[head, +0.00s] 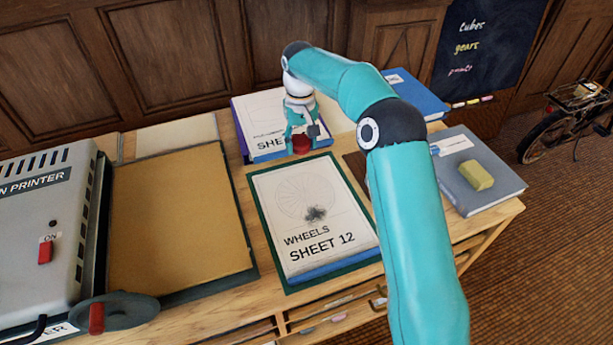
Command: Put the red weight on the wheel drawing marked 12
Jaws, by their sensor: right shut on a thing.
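The wheel drawing marked "WHEELS SHEET 12" (325,228) lies on a green-edged board in the middle of the table. It has a faint wheel outline and a dark smudge. I cannot tell whether the weight touches anything below. Behind it another sheet (262,108) on a purple-edged stack is partly hidden by the gripper. My left gripper is not in view.
A grey printer (40,215) with a red switch stands at the left, beside a tan board (175,225). A grey board (480,190) with a yellow block (476,175) lies at the right. A blue board (415,95) is at the back right. My right arm hides part of the table.

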